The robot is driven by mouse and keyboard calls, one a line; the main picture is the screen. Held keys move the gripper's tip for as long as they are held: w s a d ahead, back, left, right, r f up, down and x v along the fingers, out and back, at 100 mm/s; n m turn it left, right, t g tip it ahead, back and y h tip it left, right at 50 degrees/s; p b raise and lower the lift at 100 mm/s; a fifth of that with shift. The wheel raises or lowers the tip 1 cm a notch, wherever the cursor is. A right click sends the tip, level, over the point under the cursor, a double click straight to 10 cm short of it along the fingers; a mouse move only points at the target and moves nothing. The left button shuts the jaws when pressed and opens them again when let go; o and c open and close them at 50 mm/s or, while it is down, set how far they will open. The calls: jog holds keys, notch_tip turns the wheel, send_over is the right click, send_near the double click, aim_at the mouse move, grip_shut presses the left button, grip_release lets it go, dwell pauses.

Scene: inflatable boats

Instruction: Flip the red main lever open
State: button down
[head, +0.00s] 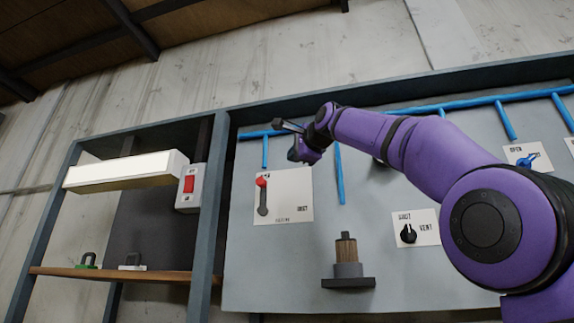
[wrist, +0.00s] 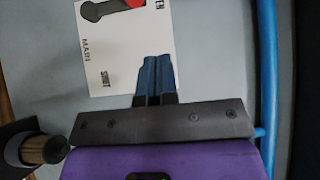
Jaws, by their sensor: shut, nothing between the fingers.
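The main lever's red knob (head: 262,181) is at the top of a dark handle on a white plate (head: 285,195), with the handle pointing about upward. In the wrist view the red knob (wrist: 132,3) is cut by the top edge. The plate (wrist: 122,62) there carries the word SHUT and part of another word, ending in EN. My gripper (head: 280,124) is in front of the panel, above the plate in the head view. In the wrist view its blue fingers (wrist: 156,70) are together and empty, overlapping the plate's lower right part. No contact with the lever is visible.
Blue pipes (head: 339,175) run along the panel near the plate. A black vent knob (head: 408,233), a blue valve handle (head: 527,161) and a brown cylinder on a bracket (head: 346,250) are to the right. A box with a red switch (head: 189,184) is at left, beside a frame post.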

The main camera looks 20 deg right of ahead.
jog(key=shift+s+d+r, duration=0.15)
jog(key=shift+s, duration=1.05)
jog(key=s+d+f+n+g+h, duration=0.1)
jog(key=s+f+n+g, duration=0.3)
jog(key=s+f, duration=0.6)
jog(key=s+d+f+n+g+h, duration=0.1)
jog(key=s+f+n+g, duration=0.3)
jog(key=f, duration=2.6)
jog(key=s+d+f+n+g, duration=0.1)
jog(key=s+f+n+g, duration=0.3)
jog(key=s+f, duration=1.2)
notch_tip(320, 180, down, 5)
jog(key=n, duration=0.4)
jog(key=shift+s+d+r+h, duration=0.15)
jog(key=shift+d+r+h, duration=0.05)
jog(key=shift+h, duration=0.2)
